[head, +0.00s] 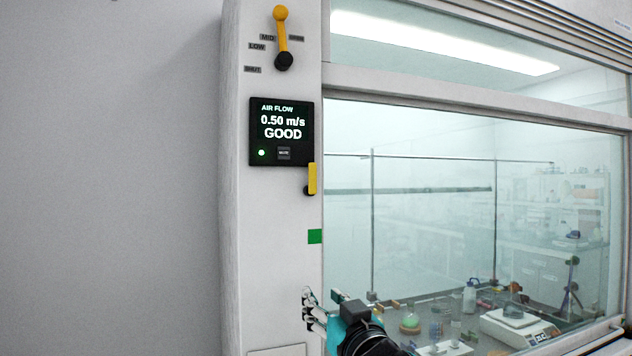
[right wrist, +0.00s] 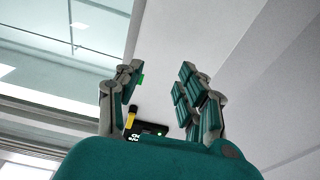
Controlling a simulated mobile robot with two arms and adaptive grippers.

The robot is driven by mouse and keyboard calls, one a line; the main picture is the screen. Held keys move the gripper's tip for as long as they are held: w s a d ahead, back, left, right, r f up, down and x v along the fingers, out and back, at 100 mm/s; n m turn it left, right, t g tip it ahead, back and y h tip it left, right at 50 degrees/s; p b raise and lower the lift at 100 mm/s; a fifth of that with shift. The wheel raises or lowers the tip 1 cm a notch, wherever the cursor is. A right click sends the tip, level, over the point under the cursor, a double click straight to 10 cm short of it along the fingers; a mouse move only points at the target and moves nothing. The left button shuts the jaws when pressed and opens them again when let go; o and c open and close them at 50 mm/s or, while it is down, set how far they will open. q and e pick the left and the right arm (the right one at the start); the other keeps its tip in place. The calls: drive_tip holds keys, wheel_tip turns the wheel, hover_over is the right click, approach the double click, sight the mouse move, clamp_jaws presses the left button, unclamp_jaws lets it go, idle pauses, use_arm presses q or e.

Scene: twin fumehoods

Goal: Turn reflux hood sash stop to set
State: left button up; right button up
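A small yellow tab (head: 312,178) with a dark pivot at its lower end stands upright on the hood's white post, beside the sash edge. It looks like the sash stop. It also shows in the right wrist view (right wrist: 130,117), small and far off, beyond the fingers. My right gripper (head: 312,310) is low in front of the post, below the green mark, touching neither. Its fingers are apart and empty in the right wrist view (right wrist: 158,85). My left gripper is out of view.
A black air flow display (head: 282,132) reads 0.50 m/s GOOD. Above it is a yellow-knobbed lever (head: 282,38), pointing up, with position labels. The glass sash (head: 450,220) fills the right side, with glassware and a balance (head: 518,325) behind it. The left wall is bare.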

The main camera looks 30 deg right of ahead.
drive_tip(key=s+r+t+h, duration=0.1)
drive_tip(key=s+r, duration=0.3)
drive_tip(key=r, duration=0.2)
drive_tip(key=s+r+t, duration=0.2)
drive_tip(key=s+r, duration=0.2)
drive_tip(key=r, duration=0.2)
drive_tip(key=p, duration=1.3)
approach(313, 188)
drive_tip(key=shift+m, duration=0.4)
drive_tip(key=x, duration=0.8)
drive_tip(key=shift+w+d+r, duration=0.15)
drive_tip(key=shift+w+r, duration=0.1)
drive_tip(key=shift+r, duration=0.05)
drive_tip(key=shift+w+d, duration=0.1)
drive_tip(key=shift+w, duration=0.4)
clamp_jaws()
